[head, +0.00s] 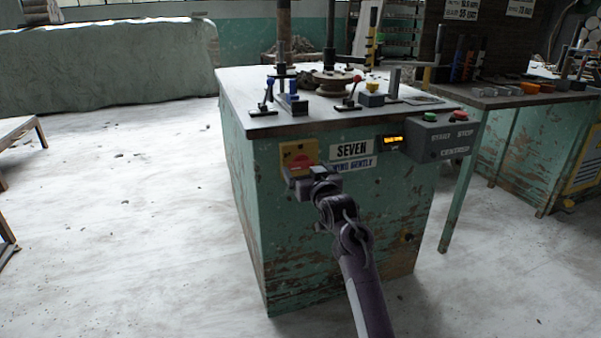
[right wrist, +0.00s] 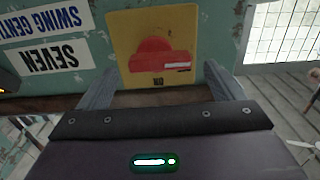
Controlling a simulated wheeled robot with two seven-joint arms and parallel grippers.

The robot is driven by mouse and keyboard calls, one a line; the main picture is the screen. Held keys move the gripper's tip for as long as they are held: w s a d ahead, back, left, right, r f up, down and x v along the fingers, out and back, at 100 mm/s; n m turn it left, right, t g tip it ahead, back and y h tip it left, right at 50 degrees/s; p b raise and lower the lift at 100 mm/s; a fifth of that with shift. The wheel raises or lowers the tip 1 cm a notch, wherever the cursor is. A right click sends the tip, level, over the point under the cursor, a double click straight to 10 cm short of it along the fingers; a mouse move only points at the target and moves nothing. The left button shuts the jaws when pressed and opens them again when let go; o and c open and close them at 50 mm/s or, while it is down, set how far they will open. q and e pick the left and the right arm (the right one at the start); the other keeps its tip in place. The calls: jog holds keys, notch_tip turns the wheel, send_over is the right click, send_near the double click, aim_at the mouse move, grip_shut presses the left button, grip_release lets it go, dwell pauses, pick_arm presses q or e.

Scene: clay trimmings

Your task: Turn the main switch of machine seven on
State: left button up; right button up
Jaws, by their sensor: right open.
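Machine seven is a worn green cabinet (head: 335,220) with a metal top and a "SEVEN" label (head: 351,150) on its front. Its main switch is a red knob (head: 301,162) on a yellow plate (head: 289,150) left of the label. In the right wrist view, upside down, the red knob (right wrist: 163,58) has a bar lying crosswise with a white mark towards the right; "ON" is printed just below. My right gripper (head: 298,182) is open in front of the plate; its fingers (right wrist: 157,88) stand either side of the knob, apart from it. My left gripper is out of view.
A grey control box (head: 441,136) with green and red buttons and a small lit display (head: 391,142) sit to the right on the front. Levers and a round wheel (head: 333,82) stand on the top. Another green machine (head: 530,150) is at right.

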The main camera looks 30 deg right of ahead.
aim_at(301, 165)
jog(key=shift+x, duration=1.2)
